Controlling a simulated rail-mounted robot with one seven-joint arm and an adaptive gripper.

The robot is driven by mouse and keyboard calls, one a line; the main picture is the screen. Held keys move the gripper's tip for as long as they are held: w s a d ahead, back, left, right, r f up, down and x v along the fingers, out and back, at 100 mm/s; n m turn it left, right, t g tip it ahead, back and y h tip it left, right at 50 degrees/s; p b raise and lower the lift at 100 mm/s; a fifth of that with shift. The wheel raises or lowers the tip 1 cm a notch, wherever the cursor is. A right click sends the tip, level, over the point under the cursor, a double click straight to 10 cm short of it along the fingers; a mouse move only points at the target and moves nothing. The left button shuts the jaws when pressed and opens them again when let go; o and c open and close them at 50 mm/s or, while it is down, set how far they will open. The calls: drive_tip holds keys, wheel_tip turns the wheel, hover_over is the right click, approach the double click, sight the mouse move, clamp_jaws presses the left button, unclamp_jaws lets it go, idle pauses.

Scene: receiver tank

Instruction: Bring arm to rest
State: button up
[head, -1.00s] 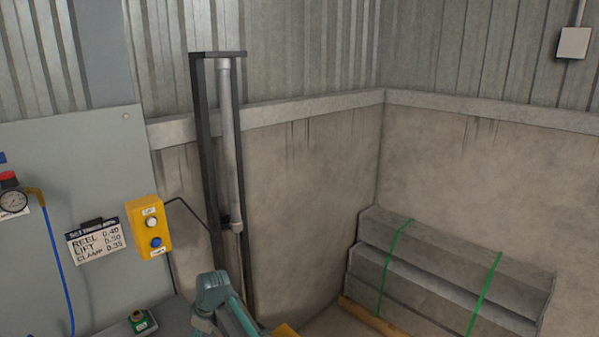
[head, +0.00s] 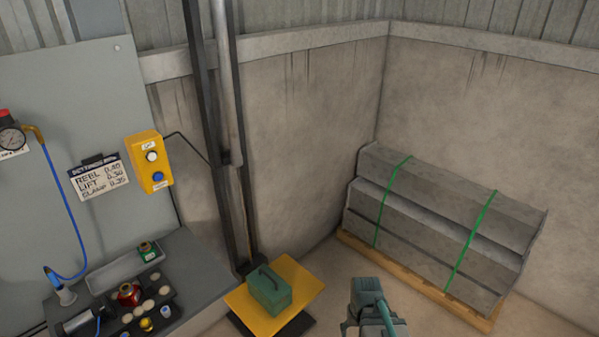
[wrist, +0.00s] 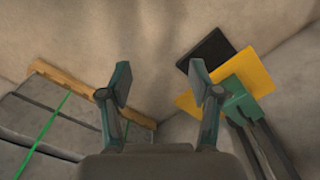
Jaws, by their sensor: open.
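My gripper (wrist: 160,82) is in the wrist view with its two teal-tipped fingers spread wide apart. Nothing is between them; bare floor shows in the gap. In the head view, a teal and grey part of my arm (head: 370,308) rises from the bottom edge, right of the yellow lift platform and apart from it. The rest of the arm is out of the frame.
A green toolbox (head: 269,289) sits on the yellow platform (head: 303,283) below the lift mast (head: 200,90). Strapped grey beams (head: 430,215) lie on a wooden pallet at right. A grey bench (head: 185,262) with fittings stands at left. Open floor lies between platform and pallet.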

drive_tip(key=s+f+g, duration=0.3)
drive_tip(key=s+f, duration=0.5)
drive_tip(key=s, duration=0.6)
drive_tip(key=s+f+g, duration=0.3)
drive_tip(key=s+f, duration=0.6)
drive_tip(key=s, duration=0.5)
drive_tip(key=shift+s+a+f+g, duration=0.2)
drive_tip(key=shift+s+f+g, duration=0.1)
